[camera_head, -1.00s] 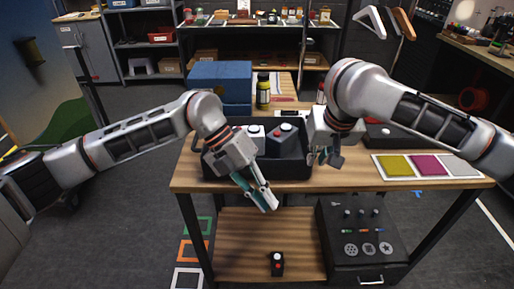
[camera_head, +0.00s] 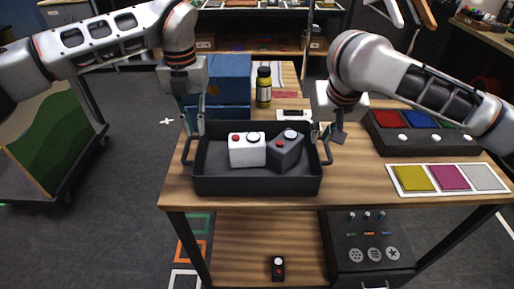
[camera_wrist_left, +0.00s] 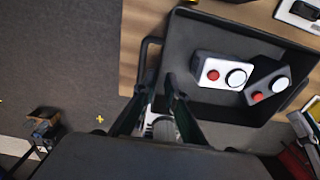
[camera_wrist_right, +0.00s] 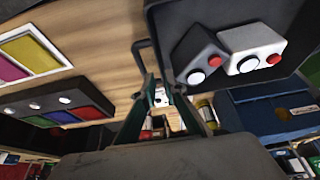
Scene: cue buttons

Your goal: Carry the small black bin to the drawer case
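The small black bin (camera_head: 257,187) stands on the wooden table with a handle at each end. It holds a white button box (camera_head: 246,155) and a dark grey button box (camera_head: 287,154). My left gripper (camera_head: 195,128) is open and empty above the bin's left handle, which also shows in the left wrist view (camera_wrist_left: 144,58). My right gripper (camera_head: 326,136) is open beside the bin's right end; the right handle shows in the right wrist view (camera_wrist_right: 138,58). I cannot tell whether any finger touches a handle. The dark drawer case (camera_head: 372,254) stands below the table at the right.
Blue boxes (camera_head: 222,80) and a yellow bottle (camera_head: 264,88) stand behind the bin. A colour panel (camera_head: 447,179) and a button console (camera_head: 420,140) lie to the right. A small button box (camera_head: 278,268) sits on the lower shelf (camera_head: 235,245).

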